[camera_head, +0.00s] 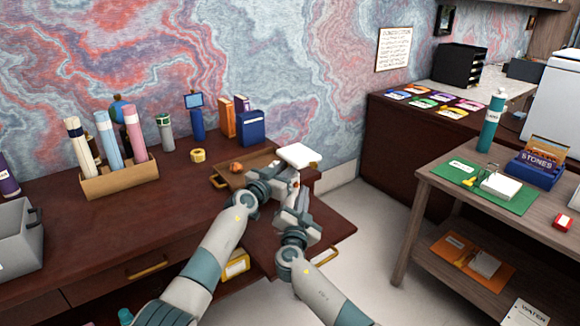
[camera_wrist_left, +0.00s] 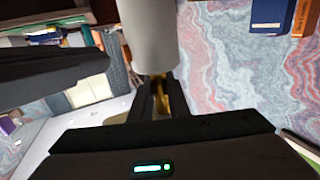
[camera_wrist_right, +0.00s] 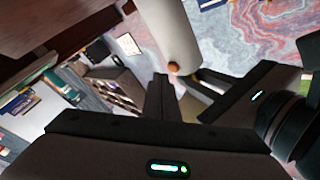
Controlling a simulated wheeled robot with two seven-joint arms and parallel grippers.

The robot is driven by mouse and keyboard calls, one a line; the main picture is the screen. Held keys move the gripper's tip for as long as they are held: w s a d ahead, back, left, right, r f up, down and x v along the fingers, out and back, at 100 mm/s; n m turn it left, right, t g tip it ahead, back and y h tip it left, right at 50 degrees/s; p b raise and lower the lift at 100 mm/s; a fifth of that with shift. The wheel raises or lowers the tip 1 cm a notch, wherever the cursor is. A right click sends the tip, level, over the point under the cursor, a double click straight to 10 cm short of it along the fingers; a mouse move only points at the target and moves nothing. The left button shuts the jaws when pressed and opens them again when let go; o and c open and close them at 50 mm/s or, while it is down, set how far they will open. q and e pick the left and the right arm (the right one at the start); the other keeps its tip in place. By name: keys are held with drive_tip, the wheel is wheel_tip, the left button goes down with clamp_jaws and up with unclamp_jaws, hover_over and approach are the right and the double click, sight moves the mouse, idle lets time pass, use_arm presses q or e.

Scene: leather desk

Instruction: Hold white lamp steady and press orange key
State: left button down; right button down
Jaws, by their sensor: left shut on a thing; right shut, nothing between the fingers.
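The white lamp (camera_head: 296,155) stands upright at the right end of the desk, its flat white head on top. In the left wrist view its pale body (camera_wrist_left: 147,35) rises from between my fingers. My left gripper (camera_wrist_left: 158,82) is shut on the lamp; a brass-coloured part shows between the fingers. In the right wrist view the orange key (camera_wrist_right: 173,68) is a small round knob on the lamp's pale body (camera_wrist_right: 163,30). My right gripper (camera_wrist_right: 161,78) is shut and empty, its tips close to the key; whether they touch I cannot tell.
A wooden tray (camera_head: 220,182) lies left of my grippers on the dark desk (camera_head: 90,235). A yellow tape roll (camera_head: 198,155), bottles and a blue box (camera_head: 251,128) stand behind. A holder (camera_head: 120,180) with rolled tubes is at left. A side table (camera_head: 425,180) stands right, across open floor.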

drive_tip(key=shift+w+a, duration=0.5)
drive_tip(key=shift+w, duration=0.15)
idle(0.8)
drive_tip(key=shift+s+d, duration=0.5)
drive_tip(key=shift+s, duration=0.2)
idle(0.3)
drive_tip(key=s+d, duration=0.2)
drive_tip(key=s, duration=0.1)
drive_tip(key=s+d, duration=0.1)
drive_tip(key=shift+s+d, duration=0.25)
drive_tip(key=shift+s, duration=0.15)
idle(0.3)
use_arm(q)
drive_tip(key=c, duration=1.6)
unclamp_jaws()
